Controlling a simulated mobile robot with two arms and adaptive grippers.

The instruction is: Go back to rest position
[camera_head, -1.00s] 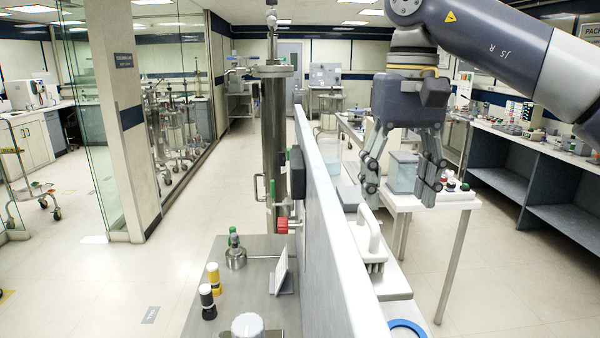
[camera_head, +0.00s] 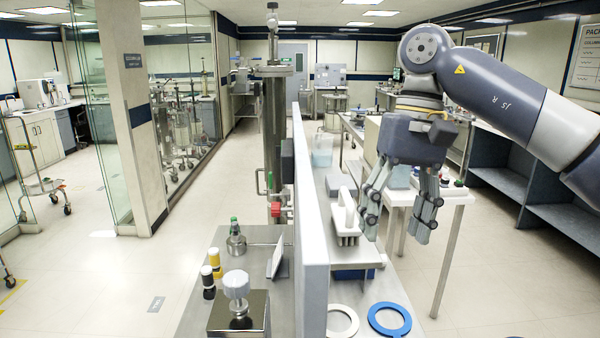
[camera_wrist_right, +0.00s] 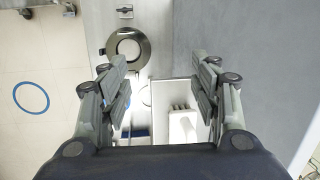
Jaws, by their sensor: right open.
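My right gripper (camera_head: 398,228) hangs from the right arm in the head view, fingers pointing down and spread apart. It is open, with nothing between its fingers. It appears above the area between the bench beside the white dividing wall and a small white table (camera_head: 440,198). The right wrist view also shows the open gripper (camera_wrist_right: 160,78), with a clear gap between its fingers. My left gripper is not in view.
The white dividing wall (camera_head: 311,210) runs left of the gripper. A tall steel column (camera_head: 274,125) stands at left. Open floor (camera_head: 520,290) lies at right.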

